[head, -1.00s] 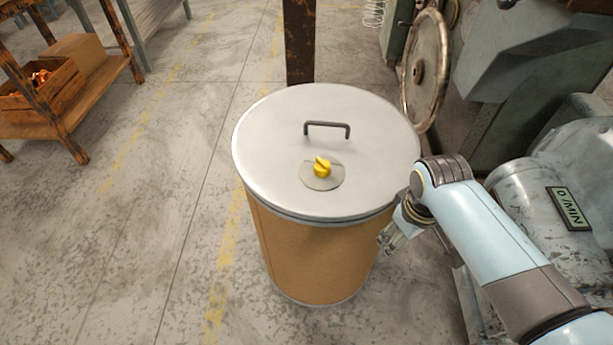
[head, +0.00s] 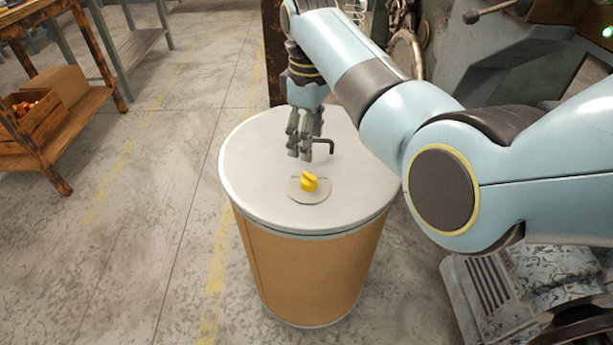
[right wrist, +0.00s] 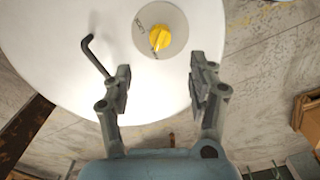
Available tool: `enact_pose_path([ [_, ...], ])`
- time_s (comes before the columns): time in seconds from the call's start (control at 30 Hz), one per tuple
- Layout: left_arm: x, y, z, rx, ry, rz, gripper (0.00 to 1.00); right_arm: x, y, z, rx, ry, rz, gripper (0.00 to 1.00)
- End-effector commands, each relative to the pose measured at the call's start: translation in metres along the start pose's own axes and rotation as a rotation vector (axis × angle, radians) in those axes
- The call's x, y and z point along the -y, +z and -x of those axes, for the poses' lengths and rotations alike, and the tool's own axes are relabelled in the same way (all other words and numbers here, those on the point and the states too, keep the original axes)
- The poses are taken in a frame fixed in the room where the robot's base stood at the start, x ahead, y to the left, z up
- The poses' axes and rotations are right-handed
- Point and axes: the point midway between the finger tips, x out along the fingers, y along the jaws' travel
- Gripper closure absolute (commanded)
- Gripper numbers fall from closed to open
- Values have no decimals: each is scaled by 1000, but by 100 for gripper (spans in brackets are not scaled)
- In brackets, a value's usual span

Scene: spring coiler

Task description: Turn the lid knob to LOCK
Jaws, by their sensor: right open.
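The yellow lid knob (head: 309,183) sits on a round grey plate (head: 297,193) on the white lid (head: 255,165) of a brown drum (head: 310,270). In the right wrist view the knob (right wrist: 159,38) shows ahead of the fingers, with dark lettering on its plate, too small to read surely. My right gripper (head: 299,152) is open and empty above the lid, behind the knob and apart from it; its fingers also show in the right wrist view (right wrist: 158,88). The left gripper is not in view.
A dark lid handle (head: 328,143) stands beside my right fingers, partly hidden by them. A rusty post (head: 273,60) rises behind the drum, machinery (head: 480,60) stands at the right, and a wooden shelf (head: 85,105) at the left. Floor left of the drum is clear.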

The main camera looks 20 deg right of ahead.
Motion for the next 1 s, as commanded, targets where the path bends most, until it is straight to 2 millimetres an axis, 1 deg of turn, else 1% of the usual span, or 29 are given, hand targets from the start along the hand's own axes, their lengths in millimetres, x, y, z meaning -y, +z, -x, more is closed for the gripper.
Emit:
enact_pose_path([
  [0.17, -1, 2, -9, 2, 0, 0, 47, 1, 1, -29, 5, -4, 1, 41],
  [0.4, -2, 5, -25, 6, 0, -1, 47, 1, 1, -78, 4, -3, 0, 41],
  [0.5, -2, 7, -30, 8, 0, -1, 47, 1, 1, -92, 2, -2, 0, 41],
  [0.6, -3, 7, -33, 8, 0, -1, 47, 1, 1, -101, 2, -2, -1, 41],
  [0.7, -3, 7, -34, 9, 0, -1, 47, 0, 0, -105, 0, 0, -1, 41],
  [0.97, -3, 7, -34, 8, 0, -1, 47, 0, 0, -106, 0, 0, -1, 41],
  [1.0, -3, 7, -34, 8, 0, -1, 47, 0, 1, -106, 0, 0, -1, 45],
])
